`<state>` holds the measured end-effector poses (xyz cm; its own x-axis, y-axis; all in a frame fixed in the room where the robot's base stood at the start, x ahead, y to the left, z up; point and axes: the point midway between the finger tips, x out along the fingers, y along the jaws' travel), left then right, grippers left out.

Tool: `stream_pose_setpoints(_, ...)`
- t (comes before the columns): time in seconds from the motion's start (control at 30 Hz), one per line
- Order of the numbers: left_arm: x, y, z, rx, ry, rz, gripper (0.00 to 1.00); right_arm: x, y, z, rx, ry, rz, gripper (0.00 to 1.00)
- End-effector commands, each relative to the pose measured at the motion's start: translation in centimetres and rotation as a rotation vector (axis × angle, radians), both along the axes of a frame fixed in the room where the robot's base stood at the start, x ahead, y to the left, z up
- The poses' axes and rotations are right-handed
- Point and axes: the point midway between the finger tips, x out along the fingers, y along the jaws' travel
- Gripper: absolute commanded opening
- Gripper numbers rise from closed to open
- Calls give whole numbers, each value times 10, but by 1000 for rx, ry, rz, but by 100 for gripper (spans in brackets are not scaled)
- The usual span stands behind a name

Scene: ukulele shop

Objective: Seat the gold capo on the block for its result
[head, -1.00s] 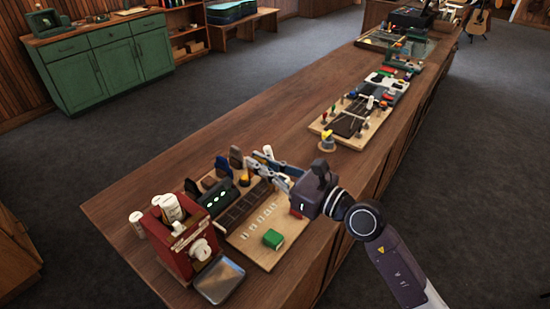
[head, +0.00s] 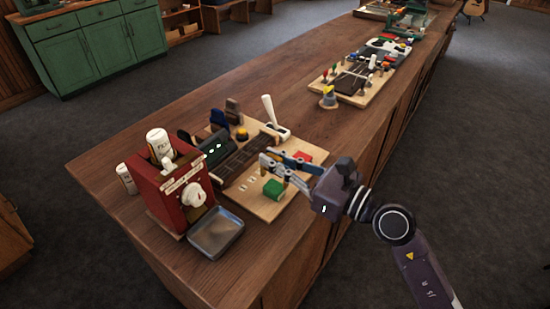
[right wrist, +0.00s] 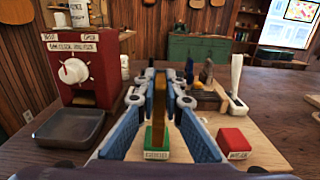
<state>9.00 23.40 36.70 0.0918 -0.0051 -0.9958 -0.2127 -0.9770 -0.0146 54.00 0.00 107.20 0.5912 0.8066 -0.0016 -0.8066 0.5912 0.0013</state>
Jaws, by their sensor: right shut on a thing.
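My right gripper (head: 268,162) is shut on the gold capo (right wrist: 160,96), which stands upright between the fingers in the right wrist view. In the head view the fingers hide the capo. The gripper is above the board, close to the fretboard (head: 238,162). The green block (head: 273,188) sits on the board near the gripper; in the right wrist view it (right wrist: 157,137) shows between the fingers, in line with the capo, with a small label. The red block (head: 303,156) is to the right, also labelled in the right wrist view (right wrist: 233,139). My left gripper is not in view.
A red machine (head: 172,187) with a white knob and a grey tray (head: 216,232) stands left of the board. Dark capos (head: 218,119) and a white-handled lever (head: 268,110) are at the back.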

Motion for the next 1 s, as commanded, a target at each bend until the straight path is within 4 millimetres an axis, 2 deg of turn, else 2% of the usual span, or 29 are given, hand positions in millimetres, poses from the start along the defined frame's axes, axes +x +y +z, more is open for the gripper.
stream_pose_setpoints(0.03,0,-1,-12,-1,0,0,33,0,0,-12,1,1,0,0)
stream_pose_setpoints(0.1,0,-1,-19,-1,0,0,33,0,0,-19,1,1,0,0)
stream_pose_setpoints(0.3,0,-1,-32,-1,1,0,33,0,0,-33,0,0,-1,0)
stream_pose_setpoints(1.0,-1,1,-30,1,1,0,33,0,0,-32,0,0,-1,0)
